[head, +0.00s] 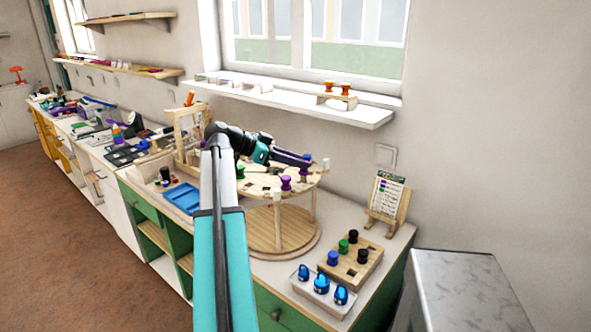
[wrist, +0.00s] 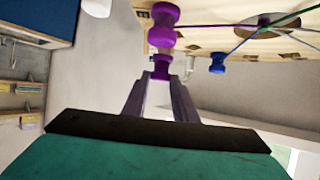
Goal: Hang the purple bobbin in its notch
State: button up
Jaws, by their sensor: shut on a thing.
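My gripper (head: 308,162) is shut on a purple bobbin, which shows between the fingertips in the wrist view (wrist: 161,67). Another purple bobbin (wrist: 163,26) is close beside it at the board's edge, with a purple thread running from near it towards the central disc. In the head view, my gripper is over the right part of the round wooden board (head: 262,191), with purple bobbins (head: 286,183) near its tips. I cannot tell for sure which of these is the held one. The notch for it is not clear in either view.
A white bobbin (head: 326,163) is at the board's right edge; a blue bobbin (wrist: 217,62) shows in the wrist view. A wooden block (head: 345,265) with several bobbins, a pale tray (head: 310,296) of blue pieces and a card stand (head: 387,200) are to the right.

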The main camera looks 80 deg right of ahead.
jog(key=shift+d, duration=0.1)
jog(key=shift+w+d, duration=0.3)
jog(key=shift+d, duration=0.3)
jog(key=shift+a+f+p, duration=0.1)
jog(key=shift+f+p, duration=0.65)
jog(key=shift+f, duration=1.05)
jog(key=shift+f, duration=0.1)
jog(key=o, duration=1)
jog(key=shift+o, duration=0.2)
jog(key=b+v, duration=0.2)
jog(key=v, duration=1)
